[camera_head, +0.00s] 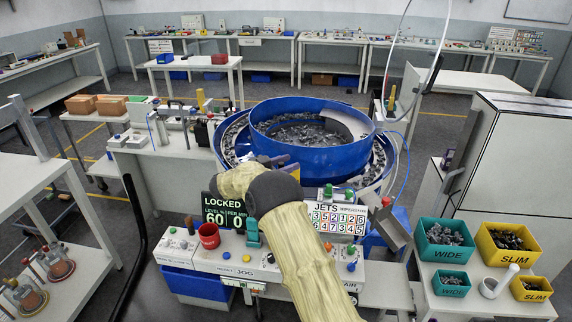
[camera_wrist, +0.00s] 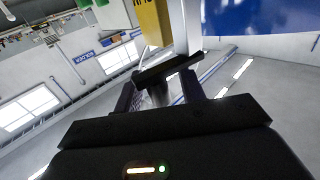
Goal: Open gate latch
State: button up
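The head view shows my arm reaching up over the control bench to the near side of the blue bowl (camera_head: 318,152). My gripper is hidden there behind the arm. In the wrist view my gripper (camera_wrist: 165,85) has its two dark fingers apart. A dark bar crosses at the fingertips, and a grey round post shows between the fingers with gaps at its sides. I cannot tell whether the bar is the gate latch or whether the fingers touch it. A yellow block (camera_wrist: 152,22) with dark lettering is just beyond. A display (camera_head: 224,212) reads LOCKED and 60.0.
A number board (camera_head: 336,220) is right of my arm. Green bins (camera_head: 445,253) and yellow bins (camera_head: 508,259) of parts are at right. A white cabinet (camera_head: 520,150) stands behind them.

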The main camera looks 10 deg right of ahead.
jog(key=shift+a, duration=0.1)
jog(key=b+v, duration=0.4)
jog(key=v, duration=1.3)
jog(key=shift+s, duration=0.15)
jog(key=w+d+r+n+t+y, duration=0.4)
jog(key=w+r+n+t+y, duration=0.35)
jog(key=t+y, duration=0.25)
jog(key=s+d+f+n+g+y, duration=0.2)
jog(key=s+d+f+g, duration=0.2)
jog(key=s, duration=0.9)
jog(key=s+d+f+n+g+y, duration=0.2)
jog(key=s+d+f+g, duration=0.3)
jog(key=s, duration=0.8)
jog(key=s+d+f+n+g+y, duration=0.2)
jog(key=s+d+f+g, duration=0.3)
jog(key=s+f, duration=0.4)
jog(key=s, duration=0.4)
jog(key=shift+y, duration=0.3)
